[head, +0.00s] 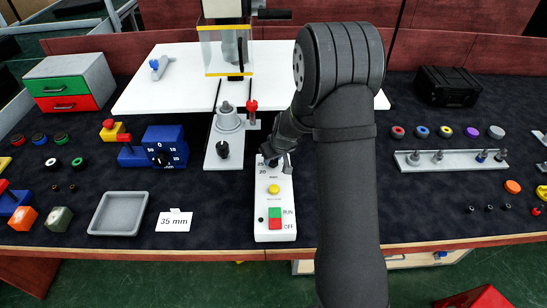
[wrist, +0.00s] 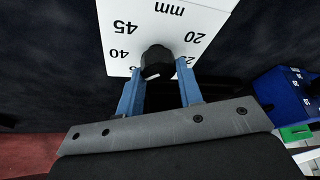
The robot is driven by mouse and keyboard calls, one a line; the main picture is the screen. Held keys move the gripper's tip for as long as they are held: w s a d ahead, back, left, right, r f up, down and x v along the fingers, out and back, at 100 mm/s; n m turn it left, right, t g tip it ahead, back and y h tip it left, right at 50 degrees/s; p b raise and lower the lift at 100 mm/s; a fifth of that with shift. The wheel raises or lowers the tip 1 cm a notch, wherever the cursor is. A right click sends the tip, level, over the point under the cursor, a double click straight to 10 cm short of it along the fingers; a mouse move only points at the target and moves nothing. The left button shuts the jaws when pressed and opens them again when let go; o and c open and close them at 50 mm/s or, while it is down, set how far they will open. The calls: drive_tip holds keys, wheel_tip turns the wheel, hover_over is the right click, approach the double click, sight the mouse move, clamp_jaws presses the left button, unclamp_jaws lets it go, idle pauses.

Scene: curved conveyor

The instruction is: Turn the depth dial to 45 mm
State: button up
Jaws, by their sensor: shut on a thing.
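The depth dial is a black knob (wrist: 157,61) on the white control box (head: 274,215). In the wrist view the numbers 45, 40 and 20 and the letters mm show around it, upside down. My gripper (wrist: 160,72) has one blue finger on each side of the knob and is shut on it. In the head view my gripper (head: 278,156) is at the far end of the box, and it and my arm partly cover the dial. A pale mark shows on the knob's lower edge in the wrist view, but I cannot tell which number the dial points to.
The box also carries a yellow button (head: 273,189), a green RUN button (head: 274,212) and a red OFF button (head: 275,224). A card (head: 174,221) reading 35 mm stands left of it. A blue block with a dial (head: 166,147) and a grey tray (head: 119,213) are further left.

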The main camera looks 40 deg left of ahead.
drive_tip(key=m+t, duration=0.1)
drive_tip(key=m, duration=0.3)
drive_tip(key=shift+h, duration=0.4)
drive_tip(key=shift+m+t+h, duration=0.4)
drive_tip(key=shift+m+t, duration=0.2)
drive_tip(key=shift+m, duration=1.3)
drive_tip(key=o, duration=1)
drive_tip(key=shift+c, duration=0.2)
drive_tip(key=shift+s+r, duration=0.1)
drive_tip(key=v, duration=0.7)
drive_tip(key=shift+r, duration=0.15)
drive_tip(key=shift+s, duration=0.15)
